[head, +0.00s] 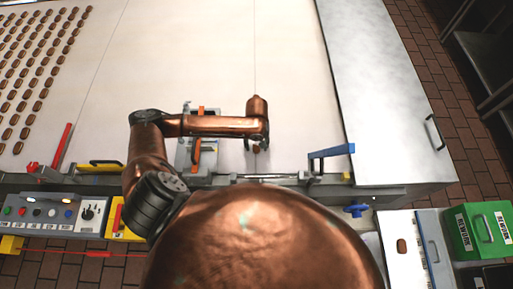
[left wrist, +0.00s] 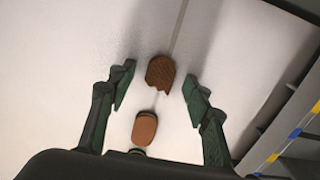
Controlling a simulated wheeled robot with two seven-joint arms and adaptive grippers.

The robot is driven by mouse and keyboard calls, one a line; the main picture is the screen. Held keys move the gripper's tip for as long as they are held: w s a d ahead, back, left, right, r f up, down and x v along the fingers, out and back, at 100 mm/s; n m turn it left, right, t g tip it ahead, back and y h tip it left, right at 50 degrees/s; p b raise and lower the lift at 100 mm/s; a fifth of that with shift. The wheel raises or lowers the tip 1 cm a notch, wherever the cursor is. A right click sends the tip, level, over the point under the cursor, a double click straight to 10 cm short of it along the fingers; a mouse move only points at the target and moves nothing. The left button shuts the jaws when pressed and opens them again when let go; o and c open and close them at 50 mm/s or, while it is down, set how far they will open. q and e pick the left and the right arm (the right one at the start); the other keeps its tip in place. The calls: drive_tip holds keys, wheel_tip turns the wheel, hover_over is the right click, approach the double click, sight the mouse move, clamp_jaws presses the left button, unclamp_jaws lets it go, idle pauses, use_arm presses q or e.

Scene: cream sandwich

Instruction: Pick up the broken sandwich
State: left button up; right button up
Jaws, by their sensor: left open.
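The broken sandwich (left wrist: 160,73) is dark brown with a jagged notch at its lower right edge. It lies on the pale conveyor surface in the left wrist view. My left gripper (left wrist: 159,79) is open, with one green finger on each side of the broken sandwich and a gap on both sides. A smooth, whole-looking sandwich (left wrist: 144,128) lies just below it in that view. In the head view, a brown sandwich (head: 256,148) shows beside my left wrist; I cannot tell which one it is. The wrist hides the left fingers there. My right gripper is not in view.
Rows of sandwiches (head: 35,70) lie at the far left of the pale belt (head: 200,40). A blue-handled bracket (head: 330,154) stands at the belt's front edge. A white tray (head: 400,275) with one sandwich and a green box (head: 482,228) are at lower right.

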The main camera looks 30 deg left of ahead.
use_arm(q)
drive_tip(key=c, duration=0.8)
drive_tip(key=shift+c, duration=0.2)
